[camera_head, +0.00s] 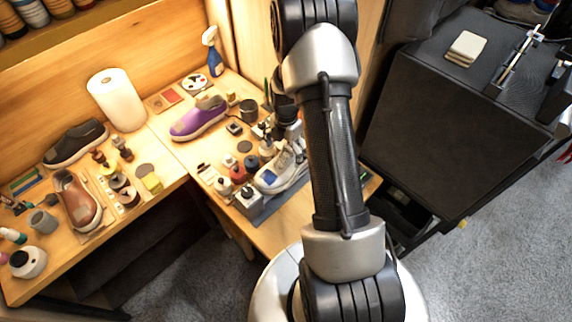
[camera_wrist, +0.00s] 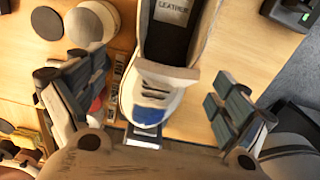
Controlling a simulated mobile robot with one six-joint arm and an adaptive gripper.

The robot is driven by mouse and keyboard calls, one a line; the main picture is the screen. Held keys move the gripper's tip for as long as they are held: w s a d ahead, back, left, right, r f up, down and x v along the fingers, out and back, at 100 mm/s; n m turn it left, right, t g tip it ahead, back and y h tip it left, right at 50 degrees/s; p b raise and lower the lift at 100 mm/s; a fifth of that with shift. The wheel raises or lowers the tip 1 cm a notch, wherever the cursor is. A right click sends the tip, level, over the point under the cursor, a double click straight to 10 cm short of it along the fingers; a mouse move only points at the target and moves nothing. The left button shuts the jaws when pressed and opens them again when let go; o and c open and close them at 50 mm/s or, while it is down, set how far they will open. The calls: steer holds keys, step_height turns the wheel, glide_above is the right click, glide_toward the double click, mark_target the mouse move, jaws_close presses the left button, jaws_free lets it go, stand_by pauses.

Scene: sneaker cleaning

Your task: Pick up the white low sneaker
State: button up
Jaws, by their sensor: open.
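The white low sneaker (camera_head: 272,179) stands on the workbench in the head view, close to the bench's front edge, with blue on it. My arm and gripper hide part of it. In the wrist view the sneaker (camera_wrist: 158,88) shows from above, with white upper, a blue toe patch, laces and a dark opening with a "LEATHER" label. My gripper (camera_wrist: 155,98) is open, with one finger on each side of the sneaker and visible gaps between. In the head view my gripper (camera_head: 288,132) is over the sneaker, partly hidden by my arm.
Several small bottles and jars (camera_head: 238,172) crowd the sneaker's left side. A purple shoe (camera_head: 199,120), a spray bottle (camera_head: 212,54) and a paper towel roll (camera_head: 117,100) stand farther back. A brown shoe (camera_head: 77,199) is at left. A dark cabinet (camera_head: 420,125) stands at right.

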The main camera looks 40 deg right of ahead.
mark_target(287, 156)
steer(key=f+b, duration=0.1)
steer(key=f, duration=0.4)
steer(key=shift+s+f, duration=0.15)
steer(key=shift+s, duration=0.05)
steer(key=c, duration=1.4)
